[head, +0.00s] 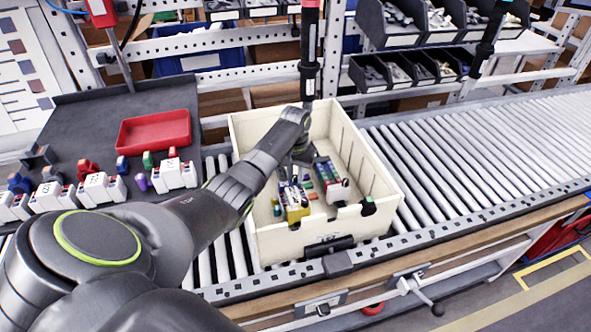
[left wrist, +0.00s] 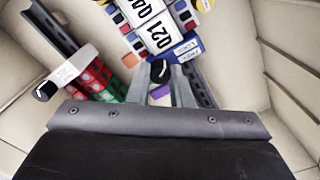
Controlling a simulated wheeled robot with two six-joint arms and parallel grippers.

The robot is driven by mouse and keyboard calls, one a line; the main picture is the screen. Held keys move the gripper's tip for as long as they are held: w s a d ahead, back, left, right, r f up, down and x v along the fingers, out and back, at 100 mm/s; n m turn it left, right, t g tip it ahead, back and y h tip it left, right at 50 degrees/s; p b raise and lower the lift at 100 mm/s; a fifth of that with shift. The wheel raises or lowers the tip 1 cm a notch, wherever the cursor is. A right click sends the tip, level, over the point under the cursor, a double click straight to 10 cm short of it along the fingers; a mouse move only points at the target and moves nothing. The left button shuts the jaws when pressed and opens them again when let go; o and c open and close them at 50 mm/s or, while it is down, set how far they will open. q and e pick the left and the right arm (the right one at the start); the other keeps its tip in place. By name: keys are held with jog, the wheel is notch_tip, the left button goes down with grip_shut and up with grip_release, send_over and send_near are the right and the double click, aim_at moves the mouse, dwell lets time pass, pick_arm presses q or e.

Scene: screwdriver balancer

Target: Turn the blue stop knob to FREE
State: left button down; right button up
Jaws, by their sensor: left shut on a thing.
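A blue block with small white lettering (left wrist: 184,50) sits inside the cream bin, beside white number plates, in the left wrist view. A black knob with a pale mark (left wrist: 160,69) shows just below it. My left gripper (left wrist: 166,76) has its fingertips on either side of this knob and is shut on it. In the head view my left gripper (head: 303,157) reaches down into the bin, and its fingers hide the knob. A second black knob (left wrist: 42,92) is at the end of a white block on the other rail. My right gripper is not in view.
The cream bin (head: 385,180) stands on a roller conveyor (head: 480,150), its walls close around my arm. It holds rails with coloured pieces and a yellow block (head: 296,213). A dark bench with a red tray (head: 154,130) is at left. A black tool (head: 309,60) hangs above the bin.

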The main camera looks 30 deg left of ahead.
pick_arm(q)
jog(key=m+p, duration=0.2)
jog(key=m, duration=0.1)
jog(key=shift+r+m, duration=0.1)
jog(key=shift+m, duration=0.2)
jog(key=m+p, duration=0.1)
jog(key=m, duration=0.2)
jog(key=shift+m, duration=0.3)
jog(key=m+p, duration=0.1)
jog(key=m, duration=0.2)
jog(key=shift+m, duration=2.3)
jog(key=c, duration=1.3)
grip_release()
